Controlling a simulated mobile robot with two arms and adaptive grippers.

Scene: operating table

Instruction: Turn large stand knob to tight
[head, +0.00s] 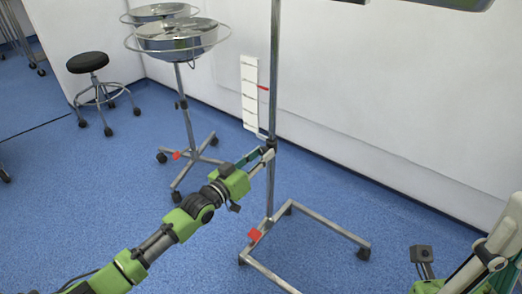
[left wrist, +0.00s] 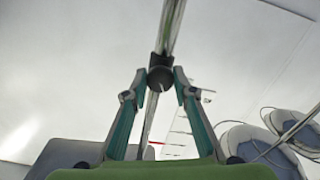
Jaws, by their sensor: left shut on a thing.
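The large stand is a metal pole (head: 274,75) on a wheeled frame base (head: 320,227), with a dark top cut off by the upper edge in the head view. My left gripper (head: 266,157) reaches the pole low down from the left. In the left wrist view, the dark round knob (left wrist: 160,79) is on the pole (left wrist: 172,25), between the fingertips of my left gripper (left wrist: 160,82), which is shut on it. The knob is hidden by the fingers in the head view.
A white marked strip (head: 250,100) with a red pointer (head: 263,88) is beside the pole. Two basin stands (head: 178,38) and a black stool (head: 88,62) stand to the left. A red pedal (head: 254,235) is on the base. Blue floor is clear in front.

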